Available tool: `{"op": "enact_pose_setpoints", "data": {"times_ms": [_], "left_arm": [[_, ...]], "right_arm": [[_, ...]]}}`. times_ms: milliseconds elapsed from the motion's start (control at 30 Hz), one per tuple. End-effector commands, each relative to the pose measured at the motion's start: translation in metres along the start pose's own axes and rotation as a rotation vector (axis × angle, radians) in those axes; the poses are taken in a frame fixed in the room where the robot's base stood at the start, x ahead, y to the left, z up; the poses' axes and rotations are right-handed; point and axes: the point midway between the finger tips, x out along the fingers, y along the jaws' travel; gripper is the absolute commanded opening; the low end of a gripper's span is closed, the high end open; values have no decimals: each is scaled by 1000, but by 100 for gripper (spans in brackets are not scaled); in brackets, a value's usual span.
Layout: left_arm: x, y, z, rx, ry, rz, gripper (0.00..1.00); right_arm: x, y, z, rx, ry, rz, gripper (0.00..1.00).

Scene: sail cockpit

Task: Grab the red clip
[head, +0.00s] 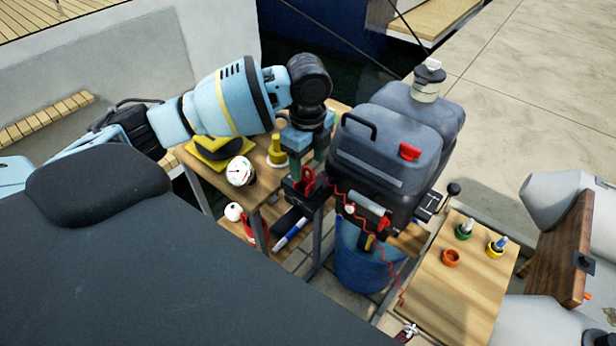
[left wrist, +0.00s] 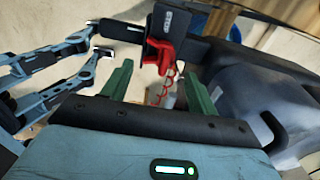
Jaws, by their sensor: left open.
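The red clip (head: 308,180) sits at a black switch box just below my left gripper (head: 306,167) in the head view. In the left wrist view the red clip (left wrist: 165,53) shows beyond the fingertips, between their lines, against the black box (left wrist: 176,22). A coiled red cord (left wrist: 168,88) hangs near it. My left gripper (left wrist: 157,80) is open, with its two green fingers apart and nothing between them. The clip looks clear of the fingers; contact cannot be told from the head view.
A grey tank (head: 385,150) with a red cap stands right beside the gripper. A gauge (head: 239,171) and yellow parts lie on the wooden table to the left. A blue bucket (head: 365,262) stands below. Another wooden table (head: 465,290) at right holds small coloured rings.

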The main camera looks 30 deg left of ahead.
Motion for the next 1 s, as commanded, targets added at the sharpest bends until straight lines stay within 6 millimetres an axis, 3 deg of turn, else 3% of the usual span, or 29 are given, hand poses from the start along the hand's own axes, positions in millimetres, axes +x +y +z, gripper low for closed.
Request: {"op": "enact_pose_setpoints", "data": {"times_ms": [167, 500, 800, 1000], "left_arm": [[5, -1, 1, -1, 0, -1, 59], [48, -3, 4, -1, 0, -1, 59], [52, -3, 4, 0, 0, -4, 59], [51, -3, 3, 0, 0, -4, 34]], "right_arm": [[0, 0, 0, 0, 0, 0, 36], [0, 2, 3, -8, -6, -1, 36], [0, 3, 3, -12, -6, -1, 36], [0, 3, 3, -12, -5, -1, 36]]}}
